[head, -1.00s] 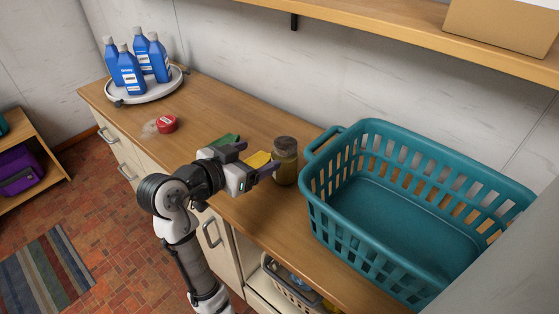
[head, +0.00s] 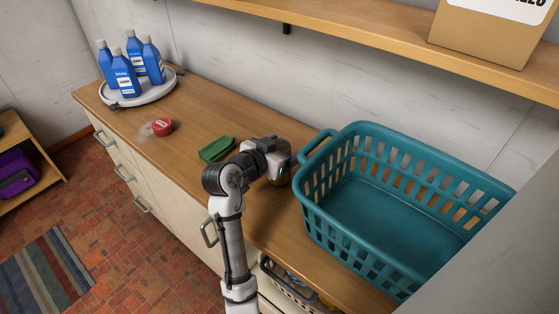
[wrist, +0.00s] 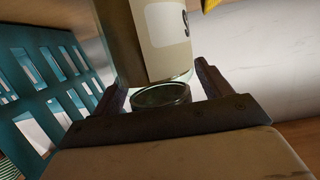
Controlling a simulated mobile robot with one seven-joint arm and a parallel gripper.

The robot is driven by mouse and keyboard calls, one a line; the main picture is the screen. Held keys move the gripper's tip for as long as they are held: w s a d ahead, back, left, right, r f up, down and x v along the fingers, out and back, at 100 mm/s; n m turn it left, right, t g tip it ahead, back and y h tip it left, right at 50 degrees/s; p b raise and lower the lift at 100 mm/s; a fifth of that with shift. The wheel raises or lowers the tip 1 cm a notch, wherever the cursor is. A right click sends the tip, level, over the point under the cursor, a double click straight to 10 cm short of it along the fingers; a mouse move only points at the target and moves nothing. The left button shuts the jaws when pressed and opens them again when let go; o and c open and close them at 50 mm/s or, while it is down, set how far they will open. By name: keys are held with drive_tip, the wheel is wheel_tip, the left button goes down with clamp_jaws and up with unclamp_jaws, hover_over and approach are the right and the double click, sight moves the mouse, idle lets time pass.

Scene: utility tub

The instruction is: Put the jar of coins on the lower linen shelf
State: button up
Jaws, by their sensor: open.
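The jar of coins (head: 285,181) stands on the wooden counter just left of the teal basket and is largely hidden by my gripper in the head view. My gripper (head: 280,160) is open at the jar. In the wrist view, the jar (wrist: 160,40) with a pale label lies between and just beyond the two fingers of my gripper (wrist: 163,85). Whether the fingers touch the glass I cannot tell. A wooden wall shelf (head: 390,58) runs above the counter; I cannot tell whether it is the lower linen shelf.
The teal basket (head: 325,205) stands close right of the jar. A green item (head: 217,149), a red round item (head: 162,127) and a tray (head: 140,97) of blue bottles (head: 124,75) are to the left. A cardboard box (head: 490,35) sits on the wall shelf.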

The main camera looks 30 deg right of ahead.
drive_tip(key=shift+r, duration=0.1)
drive_tip(key=c, duration=1.5)
